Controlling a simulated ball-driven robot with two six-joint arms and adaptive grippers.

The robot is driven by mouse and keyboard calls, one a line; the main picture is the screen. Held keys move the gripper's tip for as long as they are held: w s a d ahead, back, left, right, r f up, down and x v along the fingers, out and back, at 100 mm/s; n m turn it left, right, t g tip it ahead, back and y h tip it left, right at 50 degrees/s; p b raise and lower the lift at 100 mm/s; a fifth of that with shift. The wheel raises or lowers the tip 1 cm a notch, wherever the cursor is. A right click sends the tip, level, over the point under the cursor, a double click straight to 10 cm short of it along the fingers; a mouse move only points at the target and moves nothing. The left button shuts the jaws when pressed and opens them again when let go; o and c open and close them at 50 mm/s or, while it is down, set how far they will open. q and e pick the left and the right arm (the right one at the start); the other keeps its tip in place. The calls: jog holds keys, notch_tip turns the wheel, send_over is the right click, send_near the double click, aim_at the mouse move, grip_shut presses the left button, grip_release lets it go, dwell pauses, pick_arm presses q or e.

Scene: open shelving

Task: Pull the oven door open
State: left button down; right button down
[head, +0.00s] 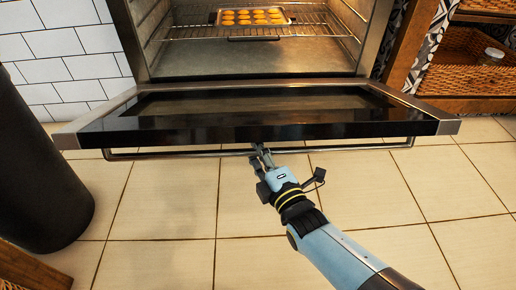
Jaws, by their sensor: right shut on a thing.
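The oven door (255,131) is swung far down and lies almost flat in front of the oven cavity (250,60). Its handle bar (190,153) runs along the door's outer edge, on the side towards me. My right gripper (260,156) is shut on the handle, near the middle of the bar. Its fingertips are partly hidden under the door's edge. My left gripper does not show.
Inside the oven a tray (290,22) of round yellow-orange baked goods sits on a wire rack (190,32). A dark cylinder (35,165) stands at the left. Wooden shelves with wicker baskets (465,66) stand at the right. The tiled floor (160,215) before the door is clear.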

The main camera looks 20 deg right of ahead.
jog(key=c, duration=1.2)
grip_release()
jog(key=shift+s, duration=0.15)
jog(key=shift+s, duration=0.1)
